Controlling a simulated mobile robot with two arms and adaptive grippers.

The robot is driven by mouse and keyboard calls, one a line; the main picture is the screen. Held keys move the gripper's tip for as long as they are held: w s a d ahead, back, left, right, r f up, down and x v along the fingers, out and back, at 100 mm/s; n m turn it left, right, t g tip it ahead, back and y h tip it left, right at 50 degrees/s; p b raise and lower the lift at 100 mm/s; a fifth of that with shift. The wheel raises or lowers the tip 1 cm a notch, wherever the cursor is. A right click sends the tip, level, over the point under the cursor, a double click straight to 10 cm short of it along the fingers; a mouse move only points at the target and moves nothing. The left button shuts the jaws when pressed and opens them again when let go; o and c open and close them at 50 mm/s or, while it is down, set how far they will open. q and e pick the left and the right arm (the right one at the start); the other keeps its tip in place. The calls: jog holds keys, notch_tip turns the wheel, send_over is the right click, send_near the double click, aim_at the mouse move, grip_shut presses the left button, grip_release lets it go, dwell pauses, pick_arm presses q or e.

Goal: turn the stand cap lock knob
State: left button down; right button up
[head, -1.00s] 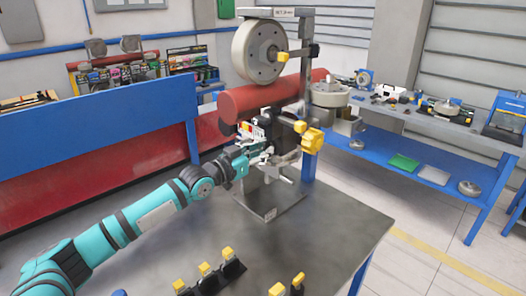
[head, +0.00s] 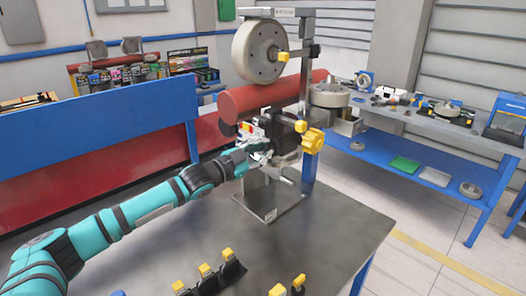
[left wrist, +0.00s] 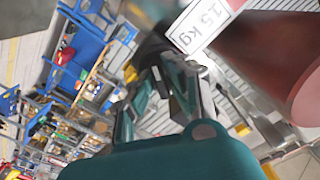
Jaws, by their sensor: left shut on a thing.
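The stand (head: 306,90) is a grey upright on a square base plate (head: 268,207), with a red cylinder (head: 265,98) across it. A yellow star knob (head: 313,140) and a smaller yellow knob (head: 300,126) sit on its right side, clear of my fingers. My left gripper (head: 262,149) is at the stand's left side, below the cylinder, shut on a small part of the stand. Its fingers hide that part, so I cannot tell which it is. My right gripper is not in view.
A grey wheel (head: 258,52) with a yellow knob (head: 283,56) is above the cylinder. Several yellow-topped dark pieces (head: 232,268) stand at the table's front. The table (head: 330,225) is bare right of the base. A blue bench (head: 430,150) stands behind at right.

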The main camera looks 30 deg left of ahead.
pick_arm(q)
jog(key=m+p, duration=0.1)
jog(key=m, duration=1)
jog(key=shift+r+p, duration=0.1)
jog(key=shift+p, duration=0.3)
jog(key=shift+m, duration=0.4)
jog(key=c, duration=1.4)
grip_release()
jog(key=shift+o, duration=0.2)
jog(key=shift+a, duration=0.1)
jog(key=v, duration=1.2)
